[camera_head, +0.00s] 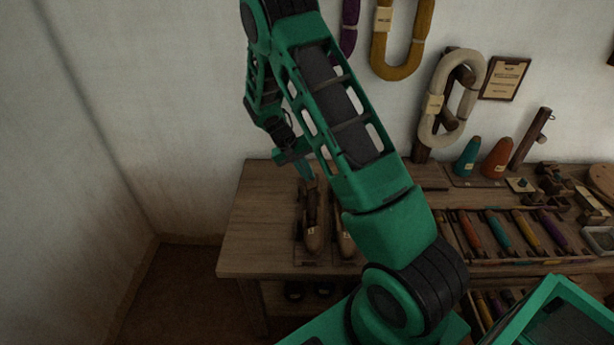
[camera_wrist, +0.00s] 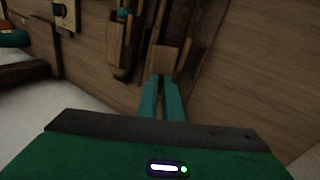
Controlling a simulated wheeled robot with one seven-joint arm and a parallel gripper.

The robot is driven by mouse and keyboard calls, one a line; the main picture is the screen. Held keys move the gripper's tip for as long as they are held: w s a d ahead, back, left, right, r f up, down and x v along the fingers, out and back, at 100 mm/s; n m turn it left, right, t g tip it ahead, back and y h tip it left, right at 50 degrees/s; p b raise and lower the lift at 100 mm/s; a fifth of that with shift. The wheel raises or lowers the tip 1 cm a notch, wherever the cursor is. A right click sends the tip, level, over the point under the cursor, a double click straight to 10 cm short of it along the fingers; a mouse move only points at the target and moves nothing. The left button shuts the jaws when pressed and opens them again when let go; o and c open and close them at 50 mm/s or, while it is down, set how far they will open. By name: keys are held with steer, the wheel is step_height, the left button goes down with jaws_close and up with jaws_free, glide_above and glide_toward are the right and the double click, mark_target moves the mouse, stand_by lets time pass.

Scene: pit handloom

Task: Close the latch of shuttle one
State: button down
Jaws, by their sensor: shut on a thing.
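Two wooden boat-shaped shuttles lie side by side near the left end of the table. The left one, which I take as shuttle one (camera_head: 313,236), points its pale tip toward the front. The other shuttle (camera_head: 346,244) is partly hidden by my arm. My gripper (camera_head: 308,172) is at the back end of the left shuttle. In the wrist view its teal fingers (camera_wrist: 163,80) are close together at a small wooden piece (camera_wrist: 166,58) at the shuttle's end, apparently the latch. The fingers are shut on it; the latch's exact angle is too dark to tell. The other shuttle (camera_wrist: 122,50) lies alongside.
The wooden table (camera_head: 255,225) is bare left of the shuttles. A rack of coloured bobbins (camera_head: 515,236) lies to the right. Teal and orange cones (camera_head: 482,157) stand behind it. Yarn hanks (camera_head: 440,100) hang on the back wall.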

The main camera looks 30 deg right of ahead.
steer(key=shift+m, duration=0.6)
steer(key=c, duration=2.2)
jaws_free()
steer(key=v, duration=1)
steer(key=shift+a+r, duration=0.2)
steer(key=shift+r, duration=0.1)
steer(key=shift+w+r, duration=0.1)
